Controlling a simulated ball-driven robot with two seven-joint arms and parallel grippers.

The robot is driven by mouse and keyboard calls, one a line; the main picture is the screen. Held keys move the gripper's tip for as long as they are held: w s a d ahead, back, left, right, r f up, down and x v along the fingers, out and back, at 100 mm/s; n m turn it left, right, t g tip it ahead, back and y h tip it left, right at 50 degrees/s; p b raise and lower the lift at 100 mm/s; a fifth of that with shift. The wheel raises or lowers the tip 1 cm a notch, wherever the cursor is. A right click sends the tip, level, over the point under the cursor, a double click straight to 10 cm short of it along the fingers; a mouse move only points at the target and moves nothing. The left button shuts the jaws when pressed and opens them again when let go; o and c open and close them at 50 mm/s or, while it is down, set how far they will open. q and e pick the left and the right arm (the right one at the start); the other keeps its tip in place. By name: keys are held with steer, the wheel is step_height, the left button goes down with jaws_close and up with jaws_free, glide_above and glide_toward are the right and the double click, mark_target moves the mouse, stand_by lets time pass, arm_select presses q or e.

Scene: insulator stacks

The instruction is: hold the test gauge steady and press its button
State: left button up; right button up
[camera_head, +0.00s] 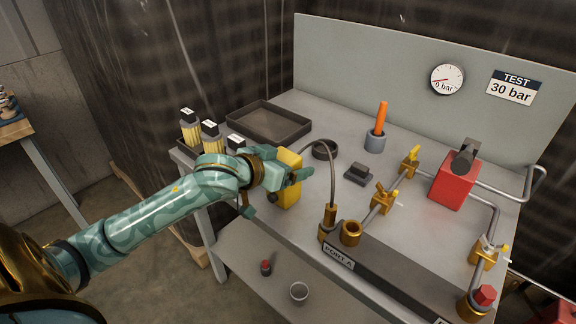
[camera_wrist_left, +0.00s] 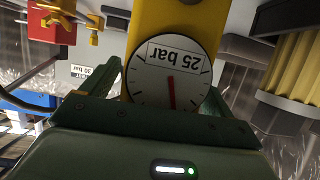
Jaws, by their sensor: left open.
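The test gauge is a yellow block (camera_head: 288,188) standing at the left front of the bench. In the left wrist view its yellow body (camera_wrist_left: 178,22) carries a round white dial with a red needle; the label "25 bar" is upside down. My left gripper (camera_head: 277,192) is open at the gauge, with its fingers near either side of it. The fingers also show in the left wrist view (camera_wrist_left: 155,100), flanking the dial; I cannot tell whether they touch it. The button cannot be made out. My right gripper is not in view.
A dark tray (camera_head: 268,134) lies behind the gauge. Yellow-bodied bottles (camera_head: 211,136) stand at the bench's left edge. A grey hose (camera_head: 333,172) rises from the brass fitting by the PORT A block (camera_head: 338,256). Brass valves, pipes and a red box (camera_head: 454,185) occupy the right.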

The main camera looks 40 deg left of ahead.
arm_select(q)
steer(key=c, duration=1.3)
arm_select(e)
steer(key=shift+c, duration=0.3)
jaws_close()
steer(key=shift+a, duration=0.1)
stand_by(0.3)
